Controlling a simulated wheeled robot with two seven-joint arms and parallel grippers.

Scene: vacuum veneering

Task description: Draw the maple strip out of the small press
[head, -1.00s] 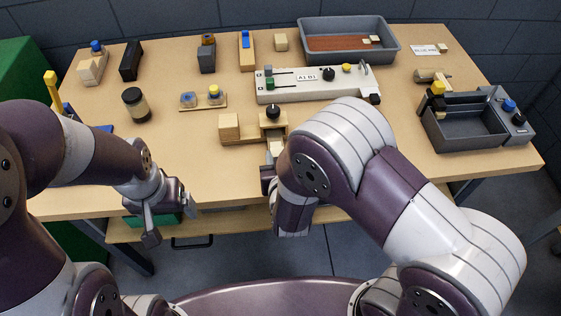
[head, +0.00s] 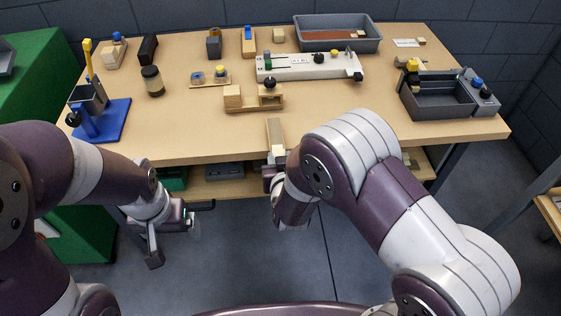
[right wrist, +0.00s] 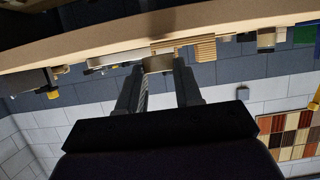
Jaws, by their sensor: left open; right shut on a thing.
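The small press (head: 238,103) is a pale wooden frame with a black knob, near the middle of the table in the head view. The maple strip (head: 276,132) is pale and lies clear in front of the press, with a gap between them. My right gripper (head: 277,160) is shut on the strip's near end at the table's front edge. In the right wrist view the strip (right wrist: 158,63) shows between the two fingers. My left gripper (head: 174,240) is open and empty, in front of the table and below its top.
A long white device (head: 305,66) stands behind the press. A grey tray (head: 370,38) is at the back, a grey box station (head: 435,105) at the right, and a blue stand (head: 105,120) at the left.

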